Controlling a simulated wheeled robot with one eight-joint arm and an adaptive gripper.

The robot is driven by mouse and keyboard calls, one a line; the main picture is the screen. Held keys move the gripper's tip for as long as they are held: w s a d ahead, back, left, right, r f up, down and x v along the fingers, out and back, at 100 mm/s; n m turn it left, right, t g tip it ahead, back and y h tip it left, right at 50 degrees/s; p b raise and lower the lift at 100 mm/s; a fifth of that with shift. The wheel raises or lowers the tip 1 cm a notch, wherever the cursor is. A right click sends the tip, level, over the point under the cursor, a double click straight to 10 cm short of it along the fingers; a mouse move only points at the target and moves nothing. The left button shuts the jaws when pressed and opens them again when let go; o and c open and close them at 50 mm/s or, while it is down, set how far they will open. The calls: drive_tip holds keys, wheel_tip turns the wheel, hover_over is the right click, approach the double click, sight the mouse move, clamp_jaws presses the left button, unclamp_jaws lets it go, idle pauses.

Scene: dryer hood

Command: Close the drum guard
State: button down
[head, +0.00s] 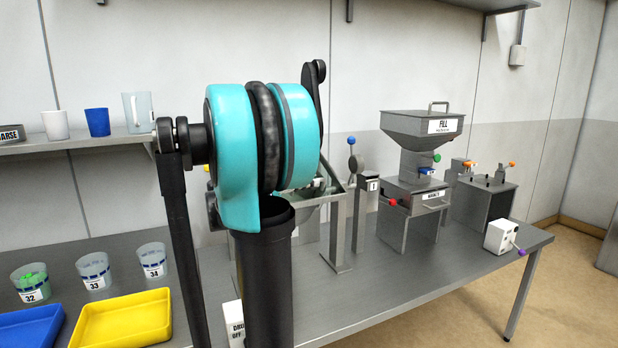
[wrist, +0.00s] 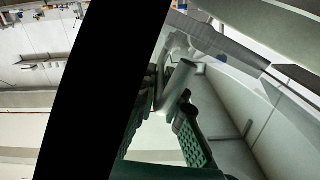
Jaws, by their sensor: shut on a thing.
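The drum machine's grey metal frame (head: 338,225) stands on the bench, mostly hidden behind my teal and black arm. A curved, pale metal edge of the drum (head: 309,213) shows beside the arm. In the wrist view, my gripper (wrist: 172,100) is shut on a grey round bar, the guard handle (wrist: 179,82), with a green-padded finger on each side. Broad grey panels next to the handle look like the guard (wrist: 222,45) and drum. My gripper is hidden in the head view, and I cannot tell how far the guard stands open.
A hopper machine (head: 422,125) and a block with orange-tipped clamps (head: 483,200) stand to the right. A white box with a purple-tipped lever (head: 499,237) sits near the bench's right end. Labelled cups (head: 94,270), a yellow tray (head: 125,318) and a blue tray (head: 30,328) are at the left.

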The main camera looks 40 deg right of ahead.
drive_tip(key=shift+f, duration=0.3)
drive_tip(key=c, duration=1.6)
unclamp_jaws()
drive_tip(key=shift+w+a+r, duration=0.1)
drive_tip(key=shift+a, duration=0.05)
drive_tip(key=v, duration=1.1)
drive_tip(key=shift+a, duration=0.4)
